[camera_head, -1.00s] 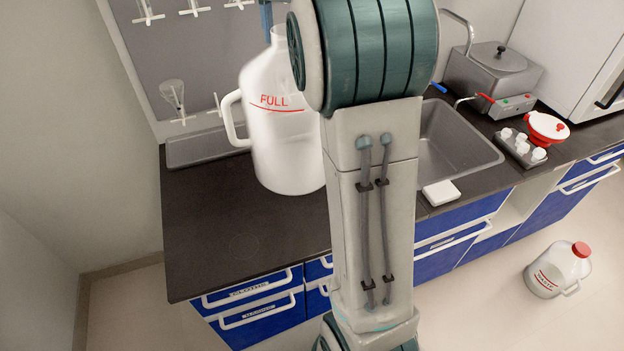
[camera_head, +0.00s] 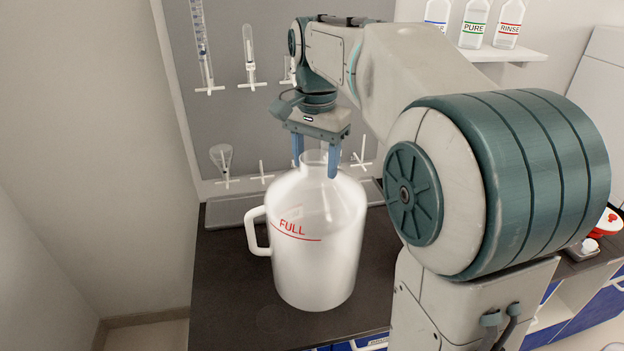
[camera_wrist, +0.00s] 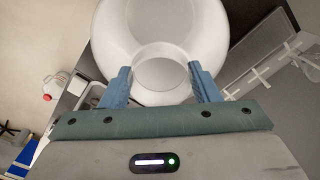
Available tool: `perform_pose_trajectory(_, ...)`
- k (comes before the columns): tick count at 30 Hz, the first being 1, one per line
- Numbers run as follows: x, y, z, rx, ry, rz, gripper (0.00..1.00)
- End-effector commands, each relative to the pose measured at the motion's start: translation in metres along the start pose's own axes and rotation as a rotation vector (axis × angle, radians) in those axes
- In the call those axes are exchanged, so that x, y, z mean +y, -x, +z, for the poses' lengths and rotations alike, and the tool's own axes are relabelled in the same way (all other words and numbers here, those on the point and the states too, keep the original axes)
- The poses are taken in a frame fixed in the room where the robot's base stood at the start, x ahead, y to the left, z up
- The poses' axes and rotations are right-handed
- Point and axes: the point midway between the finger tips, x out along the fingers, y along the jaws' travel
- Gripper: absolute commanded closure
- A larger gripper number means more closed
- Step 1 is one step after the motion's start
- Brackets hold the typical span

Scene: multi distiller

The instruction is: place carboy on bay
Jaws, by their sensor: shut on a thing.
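The carboy (camera_head: 318,245) is a large translucent white jug with a side handle and a red FULL line, upright over the dark counter (camera_head: 225,300). My gripper (camera_head: 316,165) comes down from above with its blue fingers on either side of the carboy's neck, shut on it. In the wrist view, the fingers of my gripper (camera_wrist: 163,85) flank the round open mouth of the carboy (camera_wrist: 165,28). I cannot tell whether the carboy's base touches the counter. No bay is clearly marked in these views.
A grey pegboard (camera_head: 230,120) with hanging glassware and pegs stands behind, with a grey trough (camera_head: 228,212) at its foot. Labelled bottles stand on a shelf (camera_head: 490,52) at upper right. Bare counter lies left of the carboy. My arm hides much of the right side.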

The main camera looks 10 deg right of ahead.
Motion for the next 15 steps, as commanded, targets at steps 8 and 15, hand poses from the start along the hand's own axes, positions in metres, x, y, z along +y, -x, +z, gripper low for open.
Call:
perform_pose_trajectory(8,-0.003,-0.015,0.009,0.001,-0.001,0.0,1.0)
perform_pose_trajectory(15,-0.003,-0.042,0.009,0.001,0.0,-0.001,1.0)
